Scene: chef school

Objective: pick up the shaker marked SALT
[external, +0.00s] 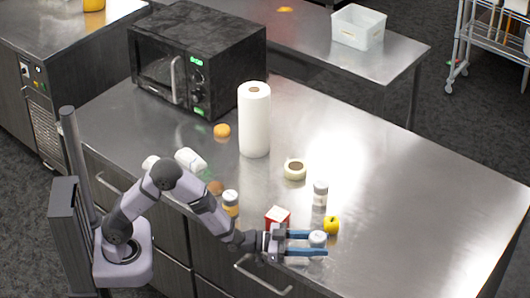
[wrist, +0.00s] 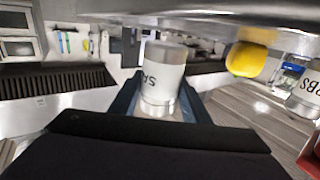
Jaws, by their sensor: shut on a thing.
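My gripper (external: 307,243) is at the front edge of the steel table, with its blue fingers on either side of a shaker (external: 317,238). In the wrist view the held shaker (wrist: 161,75) is a pale cylinder with a clear, shiny end. Its dark letters look like an upside-down "SA"; the rest of the word is out of sight. The fingers are shut on it. I cannot tell whether it touches the table. A second shaker (external: 320,193) stands farther back; a shaker ending in "RBS" (wrist: 305,92) shows at the right of the wrist view.
A yellow fruit (external: 331,225) sits close beside the fingers, and a red box (external: 277,216) is near the wrist. A jar (external: 231,200), a round roll (external: 294,169), a paper towel roll (external: 254,120) and a microwave (external: 200,60) stand farther off. The table's right side is clear.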

